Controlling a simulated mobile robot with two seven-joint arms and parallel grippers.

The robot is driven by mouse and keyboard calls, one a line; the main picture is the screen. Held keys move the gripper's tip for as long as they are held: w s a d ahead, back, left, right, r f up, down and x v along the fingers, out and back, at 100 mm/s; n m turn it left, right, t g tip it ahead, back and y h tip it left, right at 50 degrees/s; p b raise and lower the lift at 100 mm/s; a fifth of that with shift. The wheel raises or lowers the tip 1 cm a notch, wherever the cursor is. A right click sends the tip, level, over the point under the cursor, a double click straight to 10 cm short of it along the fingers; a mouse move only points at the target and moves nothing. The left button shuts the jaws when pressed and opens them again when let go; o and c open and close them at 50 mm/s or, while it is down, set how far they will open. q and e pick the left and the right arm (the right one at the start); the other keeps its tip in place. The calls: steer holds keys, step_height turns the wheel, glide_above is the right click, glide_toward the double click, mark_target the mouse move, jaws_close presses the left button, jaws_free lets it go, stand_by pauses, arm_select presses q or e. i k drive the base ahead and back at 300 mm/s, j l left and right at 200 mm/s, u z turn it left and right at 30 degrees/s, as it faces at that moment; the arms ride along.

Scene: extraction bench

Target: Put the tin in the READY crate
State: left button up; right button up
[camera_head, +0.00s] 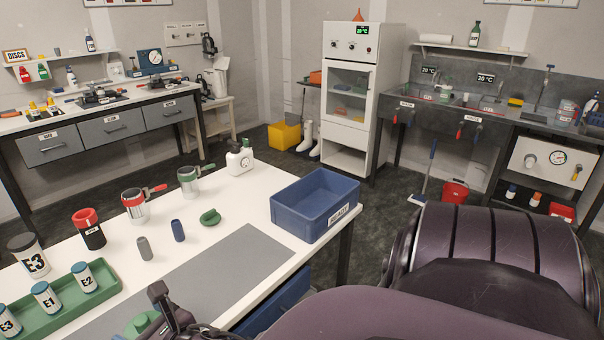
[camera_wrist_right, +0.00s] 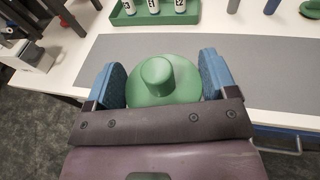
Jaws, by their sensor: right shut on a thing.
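A green round thing with a raised knob, apparently the tin (camera_wrist_right: 157,80), is between the blue-padded fingers of my right gripper (camera_wrist_right: 162,76). The fingers are shut on its two sides. In the head view the tin shows in part (camera_head: 139,324) at the bottom edge, over the near part of the grey mat. Its underside is hidden, so I cannot tell whether it touches the mat. The READY crate is the blue open box (camera_head: 296,222) with a white label, at the right end of the white table. It looks empty. My left gripper is in neither view.
A green tray (camera_head: 70,314) with labelled E canisters lies left of the grey mat (camera_head: 225,262). A grey cylinder (camera_head: 145,248), a blue cylinder (camera_head: 178,230) and a green oval piece (camera_head: 210,217) stand behind the mat. Handled cups and a white bottle (camera_head: 240,160) are farther back.

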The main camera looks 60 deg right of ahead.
mark_target(316, 211)
steer(key=k+l, duration=0.1)
steer(key=l, duration=0.35)
steer(key=k+l, duration=0.1)
steer(key=l, duration=0.35)
steer(key=k+l, duration=0.1)
steer(key=l, duration=0.85)
steer(key=k, duration=0.05)
